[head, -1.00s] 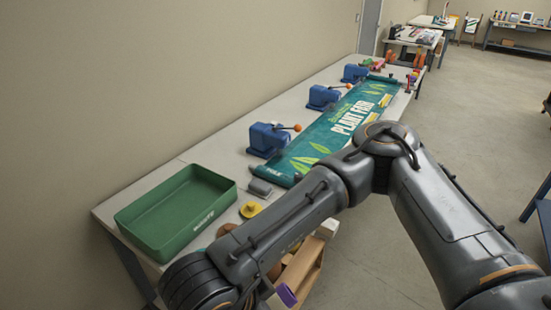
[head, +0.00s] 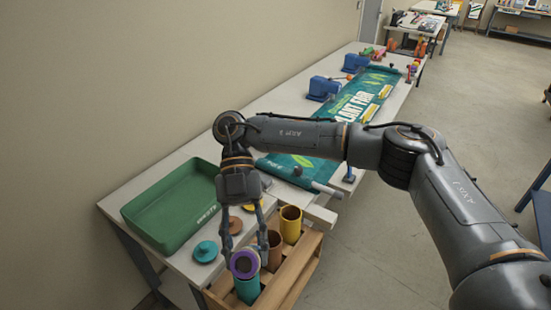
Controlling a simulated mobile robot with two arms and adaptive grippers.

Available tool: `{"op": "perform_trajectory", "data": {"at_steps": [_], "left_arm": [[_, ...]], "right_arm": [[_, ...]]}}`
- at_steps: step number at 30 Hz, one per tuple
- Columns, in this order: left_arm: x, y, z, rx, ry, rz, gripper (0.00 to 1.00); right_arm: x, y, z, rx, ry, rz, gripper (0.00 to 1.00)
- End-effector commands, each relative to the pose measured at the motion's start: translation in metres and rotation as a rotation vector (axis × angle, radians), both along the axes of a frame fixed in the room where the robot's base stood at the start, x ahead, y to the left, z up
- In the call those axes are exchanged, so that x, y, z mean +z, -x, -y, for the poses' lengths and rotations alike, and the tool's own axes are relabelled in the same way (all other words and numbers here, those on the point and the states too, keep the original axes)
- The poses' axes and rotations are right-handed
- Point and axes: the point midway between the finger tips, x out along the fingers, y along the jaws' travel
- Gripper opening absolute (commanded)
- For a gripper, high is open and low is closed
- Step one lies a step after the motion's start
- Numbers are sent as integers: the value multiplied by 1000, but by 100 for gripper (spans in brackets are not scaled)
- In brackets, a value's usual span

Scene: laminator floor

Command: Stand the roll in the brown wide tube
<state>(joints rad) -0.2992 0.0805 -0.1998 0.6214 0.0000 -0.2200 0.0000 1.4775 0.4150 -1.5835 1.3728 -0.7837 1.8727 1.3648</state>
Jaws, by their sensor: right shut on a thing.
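My right gripper (head: 246,252) points down over the wooden rack and is shut on the roll (head: 243,264), whose purple-rimmed end with a dark centre faces up. Most of the roll's body is hidden. A teal tube (head: 247,290) shows directly below the roll; I cannot tell whether they touch. My left gripper is not in view.
The wooden rack (head: 303,253) also holds a yellow tube (head: 291,222). A green tray (head: 136,222) and teal, brown and yellow lids lie on the bench. A plant fair banner (head: 352,112) and blue clamps lie farther back.

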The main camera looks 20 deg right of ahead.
Motion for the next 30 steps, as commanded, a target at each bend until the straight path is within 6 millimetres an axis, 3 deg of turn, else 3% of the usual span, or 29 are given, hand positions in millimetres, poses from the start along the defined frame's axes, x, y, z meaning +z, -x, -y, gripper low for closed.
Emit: {"op": "perform_trajectory", "data": {"at_steps": [6, 13, 20, 24, 30], "left_arm": [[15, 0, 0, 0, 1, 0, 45], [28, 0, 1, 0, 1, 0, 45], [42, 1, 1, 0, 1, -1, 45], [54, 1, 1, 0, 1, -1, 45], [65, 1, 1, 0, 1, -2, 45]], "right_arm": [[22, -23, 9, -601, -70, -92, 7], [39, -53, 17, -1112, -192, -155, 7], [47, -85, 31, -1452, -334, -182, 7], [48, -111, 48, -1657, -443, -183, 7], [42, -139, 69, -1815, -563, -171, 7]]}}
